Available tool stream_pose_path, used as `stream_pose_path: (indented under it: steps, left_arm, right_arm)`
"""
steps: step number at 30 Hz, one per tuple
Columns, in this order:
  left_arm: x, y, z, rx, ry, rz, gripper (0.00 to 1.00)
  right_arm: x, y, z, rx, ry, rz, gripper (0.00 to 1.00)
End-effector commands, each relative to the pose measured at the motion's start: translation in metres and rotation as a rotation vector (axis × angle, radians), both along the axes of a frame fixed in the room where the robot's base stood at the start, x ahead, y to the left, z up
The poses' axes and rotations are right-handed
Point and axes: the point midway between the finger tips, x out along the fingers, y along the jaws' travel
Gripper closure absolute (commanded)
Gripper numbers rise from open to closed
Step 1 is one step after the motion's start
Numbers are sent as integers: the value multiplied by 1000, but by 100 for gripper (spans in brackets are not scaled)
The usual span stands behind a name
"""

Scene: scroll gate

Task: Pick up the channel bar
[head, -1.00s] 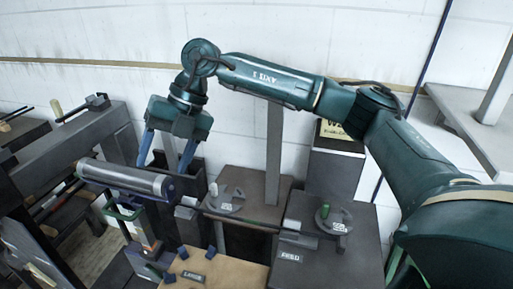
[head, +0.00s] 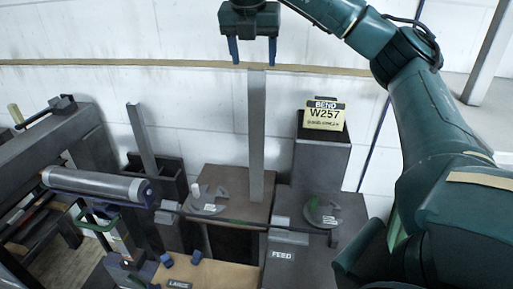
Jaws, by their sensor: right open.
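A second, slimmer grey bar (head: 141,140) leans slightly in a dark box farther left, and I cannot tell for certain which one is the channel bar. My right gripper (head: 253,58) points down with its two blue fingers apart and nothing between them. In the picture its fingertips are just above the tall bar's top end; the depth gap is unclear. My left gripper is not in view.
A grey roller (head: 95,186) lies at the left by a dark frame. A thin dark rod (head: 240,222) runs across blocks with round dials. A yellow sign reading "BEND W257" (head: 325,114) stands on a dark pedestal (head: 321,160). The white wall is behind.

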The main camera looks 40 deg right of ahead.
Motion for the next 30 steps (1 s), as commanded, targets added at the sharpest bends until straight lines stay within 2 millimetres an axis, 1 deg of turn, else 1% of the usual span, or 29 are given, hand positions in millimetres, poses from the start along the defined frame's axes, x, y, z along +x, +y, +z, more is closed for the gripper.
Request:
stream_pose_path:
  steps: [1, 7, 11, 15, 18, 24, 30]
  left_arm:
    - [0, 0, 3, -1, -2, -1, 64]
    - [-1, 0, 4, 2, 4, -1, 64]
    - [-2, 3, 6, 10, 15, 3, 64]
    - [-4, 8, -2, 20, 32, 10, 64]
    - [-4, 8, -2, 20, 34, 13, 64]
    - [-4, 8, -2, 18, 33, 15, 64]
    - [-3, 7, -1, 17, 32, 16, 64]
  right_arm:
    - [1, -2, -3, 0, 1, 0, 38]
    - [4, -8, -15, 2, 1, 0, 38]
    - [9, -19, -32, 0, 3, 0, 38]
    - [14, -23, -49, 1, 0, 1, 38]
    - [15, -25, -53, 0, 0, 1, 38]
    - [15, -24, -54, 1, -1, 2, 38]
    - [15, -24, -54, 1, -1, 2, 55]
